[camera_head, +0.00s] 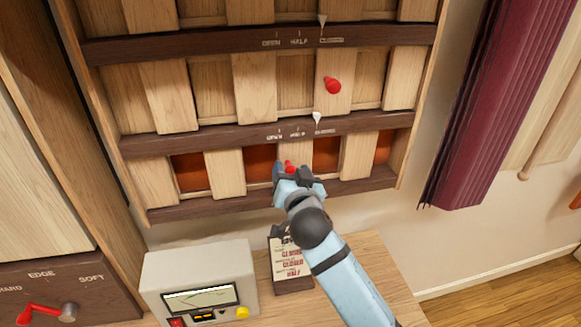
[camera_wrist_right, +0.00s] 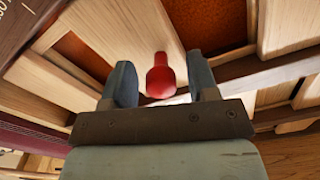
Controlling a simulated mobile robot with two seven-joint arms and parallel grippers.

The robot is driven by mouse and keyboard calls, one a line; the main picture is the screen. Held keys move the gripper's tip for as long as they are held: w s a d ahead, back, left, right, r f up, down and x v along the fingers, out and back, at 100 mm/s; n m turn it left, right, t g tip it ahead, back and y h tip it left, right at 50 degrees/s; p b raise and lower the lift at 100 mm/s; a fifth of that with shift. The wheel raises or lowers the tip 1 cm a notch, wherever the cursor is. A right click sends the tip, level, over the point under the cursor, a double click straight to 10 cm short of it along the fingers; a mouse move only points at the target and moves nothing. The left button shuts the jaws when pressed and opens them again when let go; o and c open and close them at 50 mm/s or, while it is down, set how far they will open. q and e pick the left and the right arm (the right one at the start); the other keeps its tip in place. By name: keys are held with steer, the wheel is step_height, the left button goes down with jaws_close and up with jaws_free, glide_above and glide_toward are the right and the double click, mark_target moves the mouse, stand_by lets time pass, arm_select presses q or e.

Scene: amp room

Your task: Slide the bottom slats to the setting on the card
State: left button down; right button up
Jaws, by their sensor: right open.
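The bottom row of pale wooden slats (camera_head: 224,172) crosses the wall panel, with orange-brown backing in the gaps between slats. Its red knob (camera_head: 289,167) is partly hidden by my right gripper (camera_head: 291,172). In the right wrist view, the red knob (camera_wrist_right: 160,77) stands between the two spread fingers of that gripper (camera_wrist_right: 163,84), with space visible on both sides. My left gripper is not in view.
A meter box (camera_head: 200,267) stands on the desk (camera_head: 375,265). A lever panel (camera_head: 75,280) is at lower left; a maroon curtain (camera_head: 490,100) hangs right.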

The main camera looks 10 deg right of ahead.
mark_target(305, 161)
steer(key=shift+s, duration=0.1)
steer(key=shift+c, duration=0.5)
jaws_close()
steer(key=shift+d+r+p, duration=0.1)
steer(key=shift+d+p, duration=0.35)
steer(key=shift+d, duration=1.75)
steer(key=shift+a, duration=0.1)
steer(key=shift+o, duration=0.5)
jaws_free()
steer(key=shift+a, duration=0.2)
steer(key=shift+d, duration=0.1)
